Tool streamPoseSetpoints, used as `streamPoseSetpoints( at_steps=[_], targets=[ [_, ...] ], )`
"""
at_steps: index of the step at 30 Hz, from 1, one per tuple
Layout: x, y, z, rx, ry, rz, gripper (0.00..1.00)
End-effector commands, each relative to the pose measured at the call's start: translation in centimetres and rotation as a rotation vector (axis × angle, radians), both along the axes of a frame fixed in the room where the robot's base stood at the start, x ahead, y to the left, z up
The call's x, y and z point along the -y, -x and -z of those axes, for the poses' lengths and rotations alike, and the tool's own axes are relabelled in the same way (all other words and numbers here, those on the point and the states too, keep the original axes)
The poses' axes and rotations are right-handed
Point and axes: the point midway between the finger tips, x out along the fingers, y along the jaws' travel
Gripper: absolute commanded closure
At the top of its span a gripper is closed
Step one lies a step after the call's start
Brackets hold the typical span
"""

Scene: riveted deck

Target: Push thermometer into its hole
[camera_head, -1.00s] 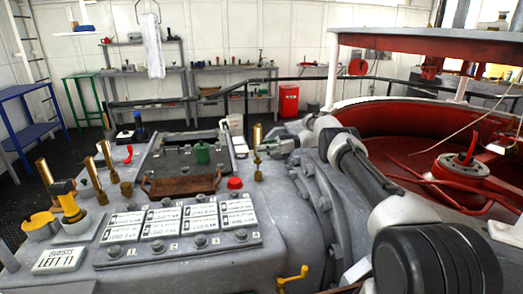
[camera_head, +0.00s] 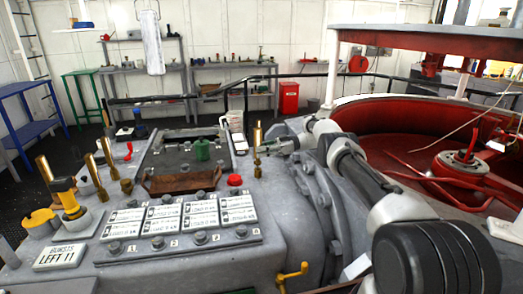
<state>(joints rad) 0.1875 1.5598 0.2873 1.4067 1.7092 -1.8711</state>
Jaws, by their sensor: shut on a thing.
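A brass thermometer (camera_head: 257,134) stands upright above the grey machine housing, right of the open hatch. My gripper (camera_head: 262,148) reaches in from the right and is shut on its middle. The thermometer's narrower lower end (camera_head: 257,172) points down close to the housing top. I cannot tell whether it touches the housing or sits in a hole; the hole itself is not clear to see. Similar brass pieces (camera_head: 45,168) (camera_head: 106,150) stand tilted at the left of the housing.
A red knob (camera_head: 235,180) is just left of the thermometer's lower end. White label plates (camera_head: 162,227) cover the housing front. A green cylinder (camera_head: 202,150) and a brown tray (camera_head: 180,182) lie by the hatch. A large red drum (camera_head: 385,150) fills the right.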

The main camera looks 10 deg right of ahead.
Motion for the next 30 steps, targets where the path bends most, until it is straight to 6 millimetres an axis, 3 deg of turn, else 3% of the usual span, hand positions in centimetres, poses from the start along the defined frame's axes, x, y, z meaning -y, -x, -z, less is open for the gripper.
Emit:
streamPoseSetpoints(
  at_steps=[30],
  targets=[
    [0.0,0.0,2.5,0.0,0.0,0.0,1.0]
  ],
)
